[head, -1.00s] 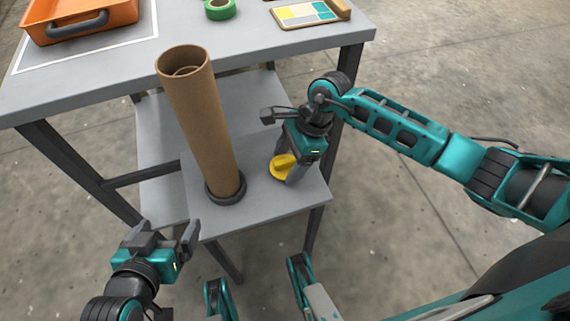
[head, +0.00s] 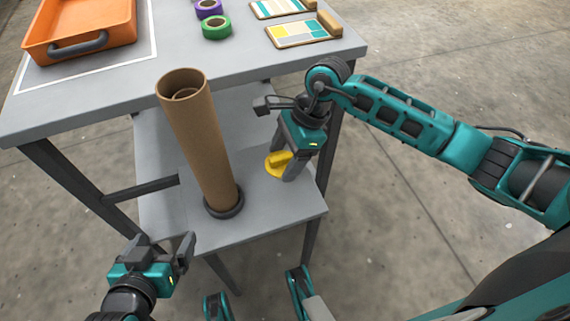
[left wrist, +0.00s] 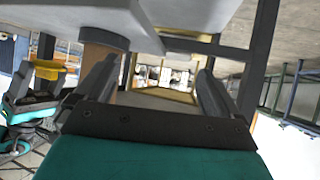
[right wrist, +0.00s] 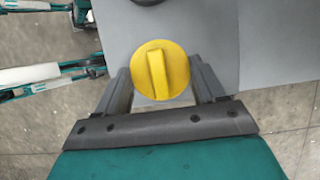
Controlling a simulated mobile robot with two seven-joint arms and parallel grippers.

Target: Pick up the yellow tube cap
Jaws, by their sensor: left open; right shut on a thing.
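The round yellow tube cap (head: 276,163) with its raised bar is at the lower grey shelf, right of the cardboard tube. My right gripper (head: 284,172) is shut on it from above. In the right wrist view the cap (right wrist: 160,70) sits between both fingers. I cannot tell whether it touches the shelf or is just above it. My left gripper (head: 163,246) is open and empty, left of the shelf and low in the head view. The left wrist view shows its two spread fingers (left wrist: 155,90).
A tall brown cardboard tube (head: 200,140) stands in a dark ring (head: 224,207) on the lower shelf (head: 260,225), close left of my right gripper. The upper table (head: 100,95) holds an orange tray (head: 80,20), green tape (head: 215,27), purple tape (head: 208,8) and colour cards (head: 300,33).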

